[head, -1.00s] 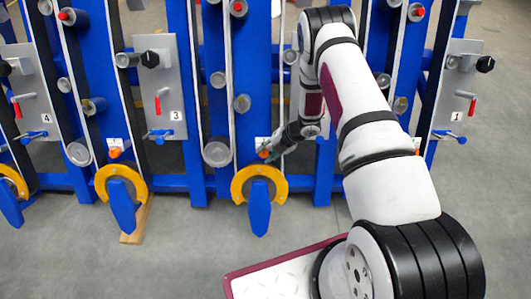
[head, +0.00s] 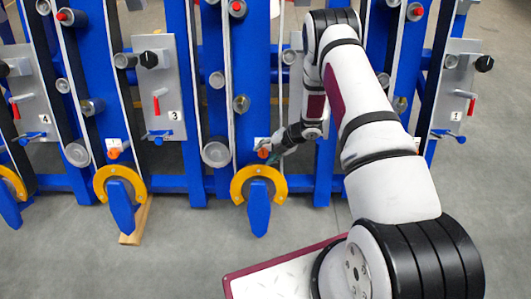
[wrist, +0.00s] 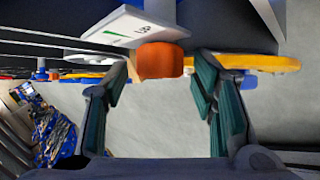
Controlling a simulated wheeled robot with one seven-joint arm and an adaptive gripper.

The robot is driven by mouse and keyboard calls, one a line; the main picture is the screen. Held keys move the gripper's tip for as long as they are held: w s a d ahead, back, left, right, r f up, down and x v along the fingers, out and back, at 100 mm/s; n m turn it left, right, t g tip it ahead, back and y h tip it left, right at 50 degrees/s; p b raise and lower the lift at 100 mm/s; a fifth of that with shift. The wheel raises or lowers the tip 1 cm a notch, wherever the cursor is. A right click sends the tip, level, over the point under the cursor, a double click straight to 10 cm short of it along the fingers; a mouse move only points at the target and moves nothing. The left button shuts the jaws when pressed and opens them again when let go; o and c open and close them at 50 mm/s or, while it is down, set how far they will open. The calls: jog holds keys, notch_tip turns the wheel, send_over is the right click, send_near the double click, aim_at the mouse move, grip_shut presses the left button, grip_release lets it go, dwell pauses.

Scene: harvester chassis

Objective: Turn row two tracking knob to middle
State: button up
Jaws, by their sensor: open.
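The orange tracking knob (head: 263,154) sits above a yellow ring on the blue row where my gripper works. In the wrist view the knob (wrist: 162,61) lies between the tips of my open fingers, under a tilted white plate (wrist: 133,30) with a green mark. My gripper (head: 272,152) is open and holds nothing. In the head view it is at the right of the knob and partly covers it. The knob's pointer position cannot be made out. My arm hides the row's number plate.
The yellow ring (head: 240,186) and blue foot (head: 258,208) are just below the knob. Other rows with orange knobs (head: 113,153) stand at the left. Grey plates with levers (head: 160,100) line the rows. Open grey floor (head: 190,245) lies in front.

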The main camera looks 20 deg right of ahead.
jog(key=shift+r, duration=0.1)
jog(key=v, duration=1.1)
jog(key=shift+d+r, duration=0.25)
jog(key=shift+r, duration=0.05)
jog(key=shift+s, duration=0.1)
